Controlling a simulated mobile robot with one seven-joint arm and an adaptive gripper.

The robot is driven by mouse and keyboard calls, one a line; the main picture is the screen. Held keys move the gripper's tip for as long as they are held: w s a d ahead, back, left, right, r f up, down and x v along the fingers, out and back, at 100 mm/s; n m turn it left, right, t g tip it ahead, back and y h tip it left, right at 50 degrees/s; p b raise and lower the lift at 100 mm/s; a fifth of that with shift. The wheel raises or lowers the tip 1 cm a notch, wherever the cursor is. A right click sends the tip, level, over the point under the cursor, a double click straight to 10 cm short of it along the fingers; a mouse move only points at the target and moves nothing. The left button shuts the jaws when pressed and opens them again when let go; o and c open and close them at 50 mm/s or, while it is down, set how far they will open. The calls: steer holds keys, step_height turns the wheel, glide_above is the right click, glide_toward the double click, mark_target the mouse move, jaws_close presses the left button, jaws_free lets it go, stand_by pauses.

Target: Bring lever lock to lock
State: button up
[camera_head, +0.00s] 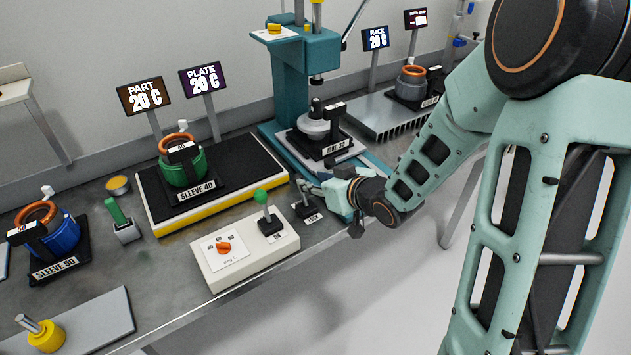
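The lock lever (306,208) is a small black base with a short upright handle and a white label that seems to read LOCK. It stands on the bench near its front edge, right of the white control box. My gripper (317,188) comes in from the right, its fingers pointing left beside the top of the lever's handle. The fingers overlap the handle in this view. I cannot tell whether they touch it or how far apart they are. The lever's exact tilt is too small to read.
The white control box (215,275) carries an orange knob (223,248) and a green-topped lever (262,198) close left of my gripper. A teal press (305,70) stands behind. A green sleeve (184,170) sits on a black heating plate (152,191). Floor is clear in front.

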mark_target(299, 177)
steer(key=shift+b+x, duration=2)
steer(key=shift+x, duration=2.05)
steer(key=shift+f, duration=0.1)
steer(key=shift+w+a+f, duration=0.1)
steer(key=shift+w+a, duration=0.05)
steer(key=shift+c, duration=0.6)
